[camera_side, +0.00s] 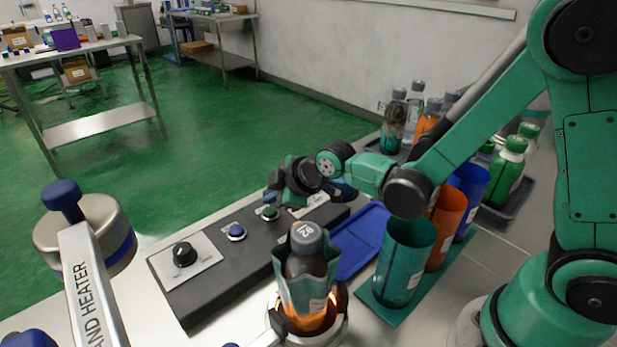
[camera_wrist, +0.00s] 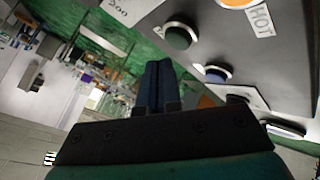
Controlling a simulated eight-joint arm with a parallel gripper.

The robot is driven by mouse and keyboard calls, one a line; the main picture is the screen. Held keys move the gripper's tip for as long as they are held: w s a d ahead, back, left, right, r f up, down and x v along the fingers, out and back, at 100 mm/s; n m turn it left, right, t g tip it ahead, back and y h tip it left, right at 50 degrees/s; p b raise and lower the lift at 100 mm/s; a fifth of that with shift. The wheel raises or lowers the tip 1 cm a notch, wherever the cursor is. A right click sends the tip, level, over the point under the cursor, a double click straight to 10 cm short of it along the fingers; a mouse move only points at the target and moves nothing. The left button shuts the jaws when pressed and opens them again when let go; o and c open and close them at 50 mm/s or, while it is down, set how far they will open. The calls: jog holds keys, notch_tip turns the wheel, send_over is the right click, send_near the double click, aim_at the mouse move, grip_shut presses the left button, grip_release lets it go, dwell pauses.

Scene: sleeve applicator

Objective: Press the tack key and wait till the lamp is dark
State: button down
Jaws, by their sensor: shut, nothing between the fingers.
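The dark control panel (camera_side: 215,285) carries a black knob (camera_side: 183,253), a blue key (camera_side: 236,231) and a green key (camera_side: 270,213). I cannot read which is the tack key. The wrist view shows the green key (camera_wrist: 178,37), the blue key (camera_wrist: 217,73) and an orange lamp (camera_wrist: 238,3) beside a "HOT" label; the lamp looks lit. My gripper (camera_side: 283,188) is over the far end of the panel, hiding part of it. Its fingers (camera_wrist: 158,85) are shut and empty, and no contact with a key shows.
A capped bottle (camera_side: 306,240) stands in a teal sleeve in a glowing heater ring (camera_side: 340,326) in front of the panel. A blue tray (camera_side: 360,240), open sleeves (camera_side: 405,262) and several bottles (camera_side: 510,165) stand to the right. The band heater (camera_side: 85,285) is at left.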

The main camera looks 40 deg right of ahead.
aim_at(275, 212)
jog(key=shift+r, duration=2.5)
dwell(4.7)
jog(key=s+d+r+m+g+h, duration=0.1)
jog(key=s+d+m, duration=0.2)
jog(key=s+m, duration=0.2)
jog(key=s+d+r+m+g+h, duration=0.1)
jog(key=s+d+m, duration=0.3)
jog(key=s+m, duration=0.2)
jog(key=shift+s+r, duration=0.4)
jog(key=shift+s, duration=0.75)
